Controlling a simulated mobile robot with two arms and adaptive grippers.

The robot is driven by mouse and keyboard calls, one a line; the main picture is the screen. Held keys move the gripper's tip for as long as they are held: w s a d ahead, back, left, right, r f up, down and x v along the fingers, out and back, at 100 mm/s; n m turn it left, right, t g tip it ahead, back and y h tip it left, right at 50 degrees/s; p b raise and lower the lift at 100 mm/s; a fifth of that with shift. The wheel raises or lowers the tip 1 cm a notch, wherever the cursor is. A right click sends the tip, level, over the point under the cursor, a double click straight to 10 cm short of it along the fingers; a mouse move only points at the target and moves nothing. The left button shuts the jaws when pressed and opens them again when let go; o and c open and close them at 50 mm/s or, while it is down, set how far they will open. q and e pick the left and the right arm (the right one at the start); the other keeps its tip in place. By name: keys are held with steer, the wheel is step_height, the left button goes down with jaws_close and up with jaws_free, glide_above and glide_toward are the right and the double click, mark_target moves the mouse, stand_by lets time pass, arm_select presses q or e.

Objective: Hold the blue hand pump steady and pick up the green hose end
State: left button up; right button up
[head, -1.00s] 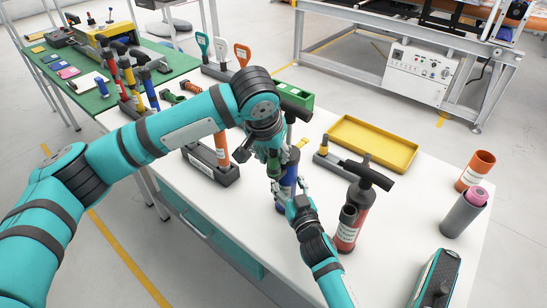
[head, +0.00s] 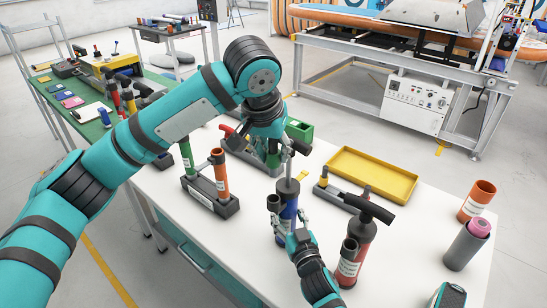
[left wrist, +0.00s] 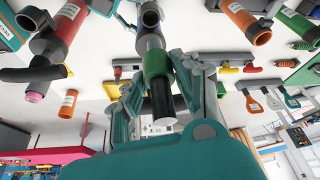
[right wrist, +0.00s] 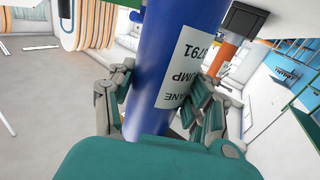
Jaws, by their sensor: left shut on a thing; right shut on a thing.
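The blue hand pump (head: 288,214) stands upright on the white table in the head view, with a grey cap on top. My right gripper (head: 287,228) is shut around its body. The right wrist view shows the blue barrel (right wrist: 176,60) with a white label between the fingers. My left gripper (head: 272,158) is above and slightly left of the pump's cap. The hose end is mostly hidden by the gripper in the head view.
A grey holder (head: 214,205) with green and orange tubes stands left of the pump. A red pump (head: 352,250) with a black handle stands close on its right. A yellow tray (head: 400,186) lies behind. An orange tube (head: 476,202) and a grey cylinder (head: 464,248) stand at right.

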steer(key=o, duration=1.6)
steer(key=shift+c, duration=0.2)
